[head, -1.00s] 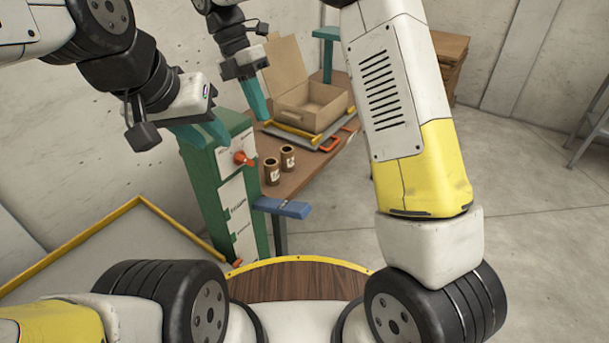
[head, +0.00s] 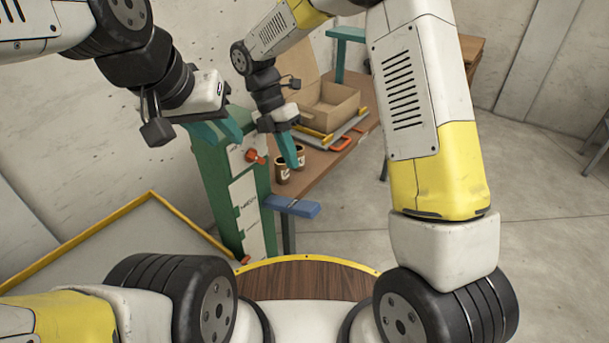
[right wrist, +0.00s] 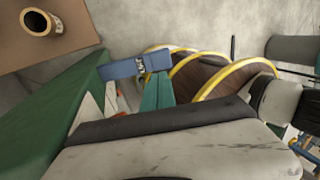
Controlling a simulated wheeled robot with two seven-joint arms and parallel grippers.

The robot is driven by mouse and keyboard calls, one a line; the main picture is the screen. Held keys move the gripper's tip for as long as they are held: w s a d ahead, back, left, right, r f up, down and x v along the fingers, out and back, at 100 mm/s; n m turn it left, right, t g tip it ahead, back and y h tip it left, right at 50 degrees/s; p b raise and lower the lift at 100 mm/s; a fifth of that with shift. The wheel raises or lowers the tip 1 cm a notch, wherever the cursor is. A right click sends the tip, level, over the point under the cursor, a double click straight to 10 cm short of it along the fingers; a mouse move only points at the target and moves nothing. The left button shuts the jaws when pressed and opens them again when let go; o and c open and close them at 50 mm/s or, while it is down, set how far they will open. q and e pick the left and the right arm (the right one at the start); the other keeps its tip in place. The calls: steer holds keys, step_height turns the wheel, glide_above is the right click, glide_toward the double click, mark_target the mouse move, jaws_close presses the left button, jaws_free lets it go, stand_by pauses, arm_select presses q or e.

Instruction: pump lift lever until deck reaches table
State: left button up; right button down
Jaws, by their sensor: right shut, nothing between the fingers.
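The blue lift lever (head: 292,206) sticks out to the right from the green column (head: 215,195); it also shows in the right wrist view (right wrist: 125,68). My right gripper (head: 291,163) is shut and empty, its teal fingers pointing down above the lever. In the right wrist view its fingertips (right wrist: 158,76) appear close to the lever's end; I cannot tell whether they touch. My left gripper (head: 228,135) is at the column's top; its jaw gap is not clear. A grey yellow-edged surface (head: 110,245), possibly the deck, lies low at left. The brown table (head: 318,162) stands behind the column.
An open cardboard box (head: 325,108) stands on a yellow-edged tray on the table. Two brown jars stand by the column, partly behind my right gripper. An orange-red knob (head: 254,156) is on the column. Open floor (head: 530,200) lies to the right.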

mark_target(308, 204)
steer(key=x, duration=1.1)
steer(key=shift+f, duration=0.1)
steer(key=shift+s+f, duration=0.1)
